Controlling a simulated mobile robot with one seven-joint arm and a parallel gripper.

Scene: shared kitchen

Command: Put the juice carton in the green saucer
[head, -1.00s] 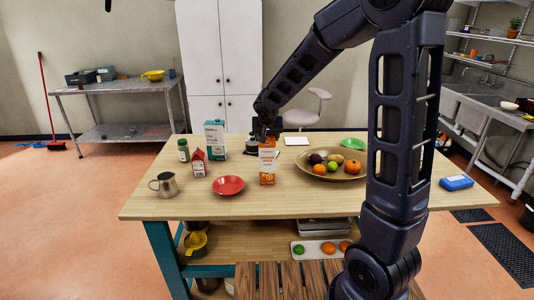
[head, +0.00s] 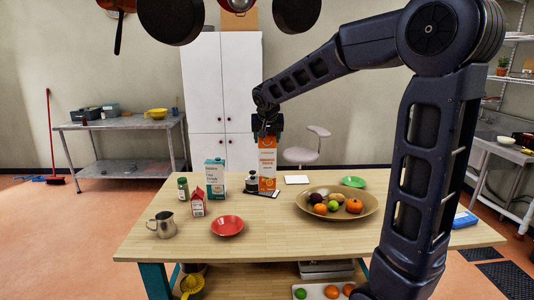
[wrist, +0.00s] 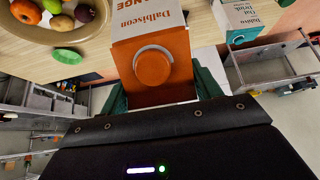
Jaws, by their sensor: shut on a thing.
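The orange and white juice carton (head: 267,165) is upright in my gripper (head: 267,136), held above the table in the head view. In the wrist view the carton (wrist: 155,60) fills the space between the green fingers, its round cap facing the camera. The green saucer (head: 353,181) lies empty on the table behind the fruit bowl, right of the carton. It also shows in the wrist view (wrist: 66,54) at the left. My gripper is shut on the carton, apart from the saucer.
A wide fruit bowl (head: 368,210) stands right of the carton, in front of the green saucer. A red saucer (head: 227,226), a teal carton (head: 215,176), a small red carton (head: 198,202), a bottle (head: 183,188) and a metal jug (head: 165,225) stand left.

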